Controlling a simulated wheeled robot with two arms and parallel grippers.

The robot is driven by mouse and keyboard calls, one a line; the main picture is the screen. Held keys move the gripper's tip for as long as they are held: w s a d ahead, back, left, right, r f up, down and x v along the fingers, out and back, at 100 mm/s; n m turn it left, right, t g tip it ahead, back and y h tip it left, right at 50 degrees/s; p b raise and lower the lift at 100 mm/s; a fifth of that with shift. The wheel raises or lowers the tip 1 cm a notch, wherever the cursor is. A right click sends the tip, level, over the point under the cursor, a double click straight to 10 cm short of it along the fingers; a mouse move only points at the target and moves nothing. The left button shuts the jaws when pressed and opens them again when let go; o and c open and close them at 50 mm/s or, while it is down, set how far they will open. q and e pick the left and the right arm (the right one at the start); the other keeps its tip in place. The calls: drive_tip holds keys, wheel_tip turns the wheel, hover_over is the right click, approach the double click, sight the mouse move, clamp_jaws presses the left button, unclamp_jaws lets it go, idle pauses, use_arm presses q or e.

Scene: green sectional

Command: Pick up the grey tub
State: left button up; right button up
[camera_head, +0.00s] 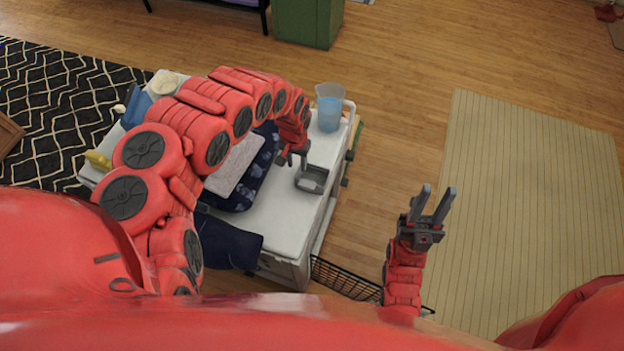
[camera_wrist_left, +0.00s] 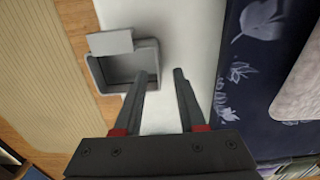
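The grey tub (camera_head: 312,178) is a small open box on the white top of the chest, near its right edge. In the left wrist view the tub (camera_wrist_left: 126,68) lies beyond my fingertips and to the left, open side up, with a flat flap-like panel on its far side. My left gripper (camera_head: 294,157) is just left of the tub, pointing down, open and empty. In the wrist view one finger of my left gripper (camera_wrist_left: 159,75) overlaps the tub's near right corner; I cannot tell whether they touch. My right gripper (camera_head: 433,205) is open and empty, away from the chest.
The white chest top (camera_head: 280,215) also holds a clear jug of blue liquid (camera_head: 329,112) behind the tub and dark blue patterned cloth (camera_head: 262,165) to the left. A black wire basket (camera_head: 345,278) is below the chest's right side. Floor to the right is open.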

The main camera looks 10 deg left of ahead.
sight(298, 171)
use_arm(q)
drive_tip(key=f, duration=0.3)
drive_tip(key=shift+s+d+f, duration=0.1)
drive_tip(key=shift+d, duration=0.15)
drive_tip(key=shift+a+f+p, duration=0.1)
drive_tip(key=shift+f+p, duration=0.2)
drive_tip(key=shift+f, duration=0.4)
clamp_jaws()
